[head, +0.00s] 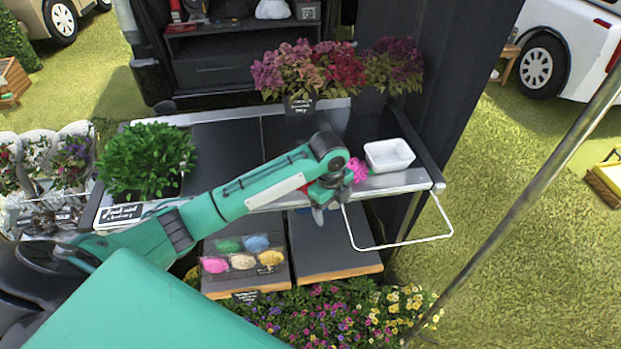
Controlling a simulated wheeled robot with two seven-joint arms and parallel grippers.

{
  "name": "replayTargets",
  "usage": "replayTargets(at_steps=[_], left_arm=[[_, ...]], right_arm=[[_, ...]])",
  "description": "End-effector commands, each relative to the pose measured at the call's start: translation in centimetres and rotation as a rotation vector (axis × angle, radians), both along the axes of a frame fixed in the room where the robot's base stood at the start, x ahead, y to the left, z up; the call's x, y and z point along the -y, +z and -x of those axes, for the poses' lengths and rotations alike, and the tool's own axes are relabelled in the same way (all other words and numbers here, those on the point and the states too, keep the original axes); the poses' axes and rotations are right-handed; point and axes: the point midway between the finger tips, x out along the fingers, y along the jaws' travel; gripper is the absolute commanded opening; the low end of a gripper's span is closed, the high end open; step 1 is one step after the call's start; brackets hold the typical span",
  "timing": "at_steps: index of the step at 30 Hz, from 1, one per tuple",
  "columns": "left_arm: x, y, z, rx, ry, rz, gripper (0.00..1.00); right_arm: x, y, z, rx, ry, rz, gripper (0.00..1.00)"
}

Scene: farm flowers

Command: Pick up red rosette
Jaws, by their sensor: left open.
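A bright pink-red rosette (358,171) shows just right of my left wrist, at the front part of the dark table, beside a white tray. Part of it may be hidden behind my wrist. My left gripper (321,208) points downward at the table's front edge, a little left of and nearer than the rosette. Its jaws are open, and I see nothing held in them. Whether it touches the rosette cannot be told. My right gripper is not in view.
The white tray (389,155) sits at the table's (225,150) right end. A white wire frame (402,243) juts out below it. Potted red-purple plants (310,72) stand at the back and a green plant (147,160) at the left.

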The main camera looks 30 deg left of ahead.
Motion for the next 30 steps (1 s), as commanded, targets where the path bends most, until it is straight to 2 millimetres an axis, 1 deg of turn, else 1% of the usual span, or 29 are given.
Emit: replayTargets(at_steps=[1,3,9,13,15,18,20,23,30], left_arm=[[-1.3,1.1,-1.5,0.000,-0.036,-0.022,0.81],[-2.7,2.5,-3.0,-0.008,-0.094,-0.045,0.81],[-7.2,6.9,-6.9,-0.032,-0.231,-0.088,0.81],[-9.6,9.3,-8.5,-0.043,-0.288,-0.100,0.81],[-10.4,10.3,-9.0,-0.047,-0.310,-0.101,0.81],[-11.2,11.1,-9.4,-0.050,-0.328,-0.102,0.81],[-11.5,11.2,-9.5,-0.052,-0.333,-0.103,0.81],[-11.6,10.1,-9.5,-0.056,-0.337,-0.102,0.81],[-11.5,5.4,-9.5,-0.055,-0.336,-0.101,0.81]], right_arm=[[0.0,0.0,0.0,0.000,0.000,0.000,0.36],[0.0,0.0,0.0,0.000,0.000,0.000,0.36],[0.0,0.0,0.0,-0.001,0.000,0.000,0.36],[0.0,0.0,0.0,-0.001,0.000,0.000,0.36],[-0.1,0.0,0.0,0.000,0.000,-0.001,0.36],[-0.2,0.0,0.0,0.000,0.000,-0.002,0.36],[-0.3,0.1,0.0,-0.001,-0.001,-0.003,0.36],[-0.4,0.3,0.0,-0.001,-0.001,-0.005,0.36],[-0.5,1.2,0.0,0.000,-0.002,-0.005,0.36]])
